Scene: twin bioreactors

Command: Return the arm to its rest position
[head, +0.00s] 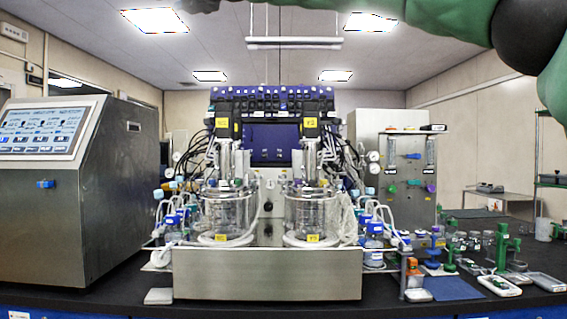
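Part of my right arm (450,18), green and black, crosses the top right corner of the head view, above the bench. Neither gripper is in the picture, so I cannot see whether either holds anything. The twin bioreactors stand at the middle of the bench: a left glass vessel (228,212) and a right glass vessel (311,212), both upright on a steel base (267,274).
A steel console with a screen (42,130) stands at the left. Bottles with blue caps (374,240) flank the vessels. At the right are a blue mat (453,289), green-handled tools (501,245), small trays (499,286) and several glass jars. The bench's front strip is mostly clear.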

